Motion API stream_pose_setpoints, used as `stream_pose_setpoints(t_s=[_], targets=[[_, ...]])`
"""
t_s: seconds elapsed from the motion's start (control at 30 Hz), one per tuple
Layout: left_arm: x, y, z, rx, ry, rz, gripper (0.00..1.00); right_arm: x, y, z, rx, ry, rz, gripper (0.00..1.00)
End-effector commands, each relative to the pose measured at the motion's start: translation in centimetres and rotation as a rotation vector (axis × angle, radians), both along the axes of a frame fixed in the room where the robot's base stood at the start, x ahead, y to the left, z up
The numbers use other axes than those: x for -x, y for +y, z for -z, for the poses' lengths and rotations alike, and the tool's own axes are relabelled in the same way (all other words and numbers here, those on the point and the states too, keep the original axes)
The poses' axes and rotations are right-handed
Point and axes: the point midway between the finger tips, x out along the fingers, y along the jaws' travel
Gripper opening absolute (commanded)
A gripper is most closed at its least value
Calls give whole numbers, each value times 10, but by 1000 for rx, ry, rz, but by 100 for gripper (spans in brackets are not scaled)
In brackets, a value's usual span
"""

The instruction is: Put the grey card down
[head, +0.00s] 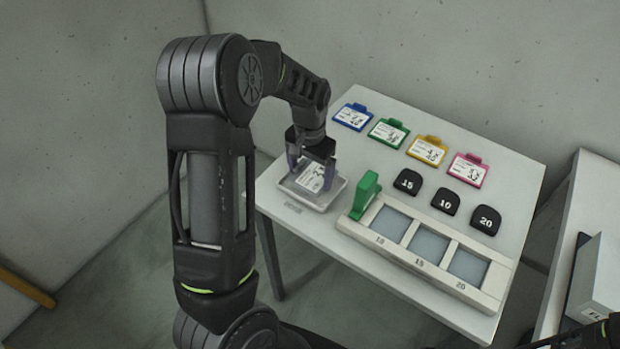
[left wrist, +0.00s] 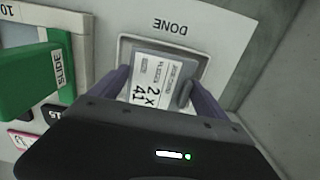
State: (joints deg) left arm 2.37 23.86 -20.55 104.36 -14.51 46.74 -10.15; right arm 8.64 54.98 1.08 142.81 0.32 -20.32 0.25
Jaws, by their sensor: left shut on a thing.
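The grey card (left wrist: 158,80), with a white label printed "2 x 41", is between the fingers of my left gripper (left wrist: 166,92), which is shut on it. In the head view the card (head: 312,178) is at the grey tray (head: 318,206) on the table's left side, with my left gripper (head: 312,165) above it. In the left wrist view the tray's rim (left wrist: 122,50) surrounds the card, beside the word DONE on the table. I cannot tell whether the card touches the tray's floor. My right gripper is not seen.
A white holder (head: 400,258) with several grey windows and a green slider (head: 364,195) stands right of the tray. Blue (head: 353,116), green (head: 388,131), yellow (head: 427,149) and pink (head: 468,169) cards lie along the back. Black numbered tiles (head: 446,201) lie between.

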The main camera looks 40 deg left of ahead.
Motion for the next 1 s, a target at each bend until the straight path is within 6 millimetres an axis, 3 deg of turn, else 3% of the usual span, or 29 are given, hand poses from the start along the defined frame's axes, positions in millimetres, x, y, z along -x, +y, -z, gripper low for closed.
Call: stream_pose_setpoints(t_s=[0.2,0.6,0.63,0.8,1.0], targets=[[1,0,28,0,4,0,35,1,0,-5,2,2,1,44],[0,0,34,0,1,0,35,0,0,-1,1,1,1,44],[0,0,34,0,1,0,87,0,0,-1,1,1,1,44],[0,0,33,0,1,0,100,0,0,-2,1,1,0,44],[0,0,33,0,1,0,100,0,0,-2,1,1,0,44]])
